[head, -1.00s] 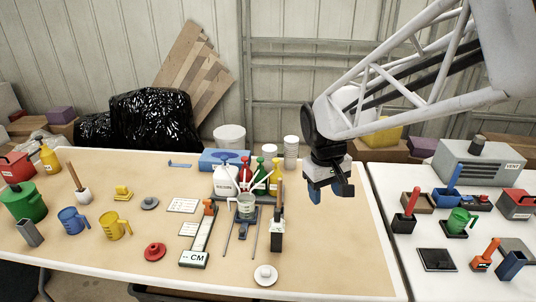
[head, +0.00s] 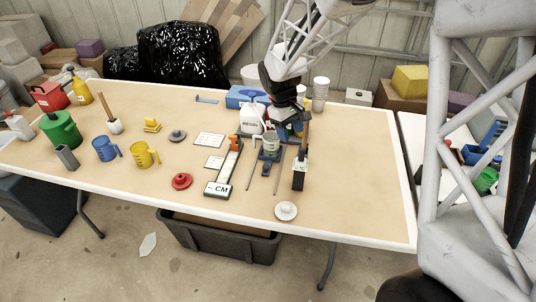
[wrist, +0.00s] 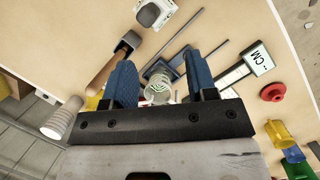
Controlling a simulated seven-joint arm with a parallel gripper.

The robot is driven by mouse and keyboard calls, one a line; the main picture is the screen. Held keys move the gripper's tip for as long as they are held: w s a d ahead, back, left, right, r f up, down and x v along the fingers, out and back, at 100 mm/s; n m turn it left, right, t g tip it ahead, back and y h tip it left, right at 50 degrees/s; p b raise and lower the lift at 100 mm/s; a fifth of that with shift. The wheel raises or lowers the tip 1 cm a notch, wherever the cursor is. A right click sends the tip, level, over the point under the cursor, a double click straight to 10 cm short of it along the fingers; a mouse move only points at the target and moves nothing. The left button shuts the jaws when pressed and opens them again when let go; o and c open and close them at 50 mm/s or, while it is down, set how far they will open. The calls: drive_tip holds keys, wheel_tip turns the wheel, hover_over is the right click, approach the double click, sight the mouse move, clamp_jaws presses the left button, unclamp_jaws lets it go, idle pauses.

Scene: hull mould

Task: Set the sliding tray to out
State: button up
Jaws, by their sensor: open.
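The sliding tray (head: 268,157) is a small dark blue plate between two thin grey rails (head: 254,173) on the table. It sits at the far end of the rails and carries a clear greenish cup (head: 271,144). My gripper (head: 289,124) is above and just behind the tray, partly in front of the bottles. In the wrist view, its two blue fingers (wrist: 160,72) are wide apart and empty, with the tray (wrist: 160,68) and cup (wrist: 158,88) beyond and between them. The fingers do not appear to touch the tray. The tray's far side is hidden in the head view.
A slide marked CM (head: 217,189) lies to the left. A white bottle (head: 251,120) stands behind.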

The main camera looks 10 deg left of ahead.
sight(265, 166)
drive_tip(key=w+a+f+n+h, duration=0.1)
drive_tip(key=w+a+f+n, duration=0.2)
drive_tip(key=a+f, duration=0.8)
drive_tip(key=shift+w+a+f, duration=0.25)
drive_tip(key=shift+a+f, duration=0.05)
drive_tip(key=shift+f, duration=0.15)
drive_tip(key=shift+g, duration=0.3)
drive_tip(key=shift+x, duration=3.9)
drive_tip(key=shift+d, duration=0.2)
clamp_jaws()
